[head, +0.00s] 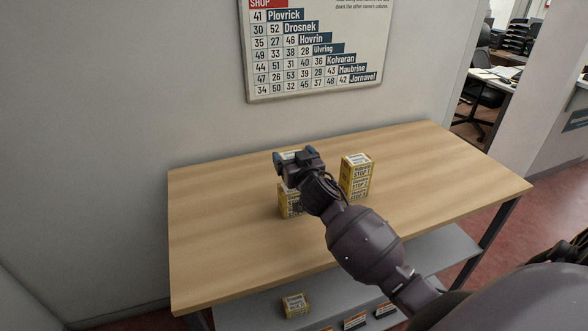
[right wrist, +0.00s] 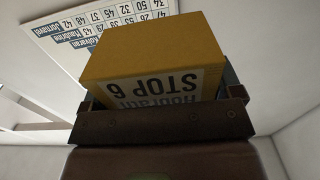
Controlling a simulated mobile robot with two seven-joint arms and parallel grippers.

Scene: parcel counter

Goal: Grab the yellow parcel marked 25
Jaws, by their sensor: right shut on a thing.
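My right gripper (head: 292,162) is over the wooden table, near its middle. In the right wrist view the gripper (right wrist: 165,112) is shut on a yellow parcel (right wrist: 150,50) with a white label reading STOP 6. No 25 can be read on it. In the head view my gripper mostly hides this parcel. Another yellow parcel face (head: 288,202) shows just below the gripper; I cannot tell whether the held parcel touches it. A stack of yellow parcels (head: 356,177) stands to the right, with labels that seem to read STOP 1, STOP 2 and STOP 3. My left gripper is out of view.
The wooden table (head: 230,215) is clear at its left and right. A lone yellow parcel (head: 295,305) lies on the grey lower shelf (head: 425,255), near several small labels. A wall board (head: 315,50) lists numbers beside names; 25 is not readable there.

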